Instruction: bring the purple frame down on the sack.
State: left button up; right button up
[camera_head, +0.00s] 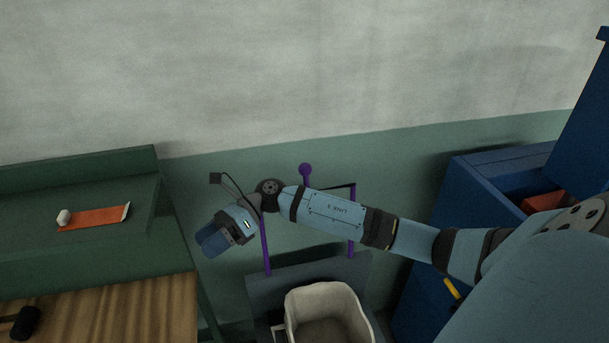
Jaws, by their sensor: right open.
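The purple frame (265,248) stands raised at the back of a dark stand, with a round purple knob (305,170) at its top. My right arm crosses in front of it and hides part of it. The cream sack (369,318) sits open-mouthed below and in front of the frame, cut off by the bottom edge of the picture. My right gripper (210,243) is left of the frame, open, pointing down and left, apart from the knob. I see nothing between its fingers. My left gripper is out of view.
A green bench (80,265) with a wooden top (110,312) is at left, holding an orange strip (95,217), a small white piece (64,217) and a black object (25,322). A blue cabinet (480,180) with a red item (543,202) inside stands at right. A wall closes the back.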

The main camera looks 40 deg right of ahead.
jog(key=w+d+r+n+g+h, duration=0.1)
jog(key=w+d+n+h, duration=0.15)
jog(key=d, duration=0.25)
jog(key=w+d+r+n+h, duration=0.1)
jog(key=w+d+n+h, duration=0.1)
jog(key=d+n+h, duration=0.3)
notch_tip(320, 180, up, 11)
jog(key=h+b, duration=0.2)
jog(key=h, duration=0.6)
send_over(305, 170)
jog(key=w+d, duration=0.1)
jog(key=w, duration=0.1)
jog(key=f, duration=0.4)
jog(key=f+p, duration=0.1)
jog(key=f, duration=0.4)
jog(key=f+p, duration=0.1)
jog(key=f, duration=0.3)
jog(key=shift+s+d+f, duration=0.1)
jog(key=shift+s+f, duration=0.1)
jog(key=shift+s, duration=0.2)
jog(key=shift+c, duration=0.3)
grip_shut()
